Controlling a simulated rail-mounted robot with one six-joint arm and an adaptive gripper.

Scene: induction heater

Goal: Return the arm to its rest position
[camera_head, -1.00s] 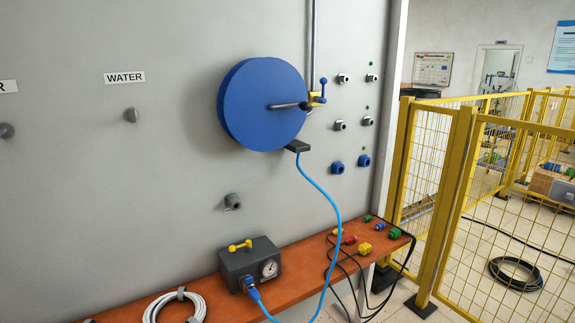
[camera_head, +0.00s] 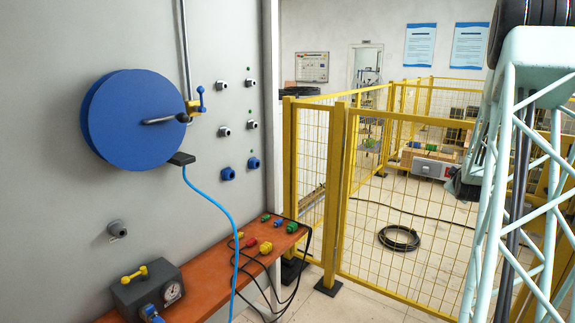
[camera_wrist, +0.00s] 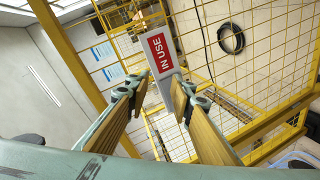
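My gripper (camera_wrist: 160,88) shows in the wrist view with its two tan-padded fingers apart. A white plate with a red "IN USE" label (camera_wrist: 161,53) shows at and beyond the gap between the fingertips. I see no finger clearly pressed on it, and its depth is hard to tell. In the head view my arm's pale green lattice link stands at the right, and my gripper is out of view there.
Yellow mesh fencing (camera_head: 338,190) stands right of the grey panel (camera_head: 50,50). The panel carries a blue disc (camera_head: 125,120) with a lever. An orange shelf (camera_head: 205,280) below holds a gauge box (camera_head: 140,295), cables and coloured connectors. A black cable coil (camera_head: 399,238) lies beyond the fence.

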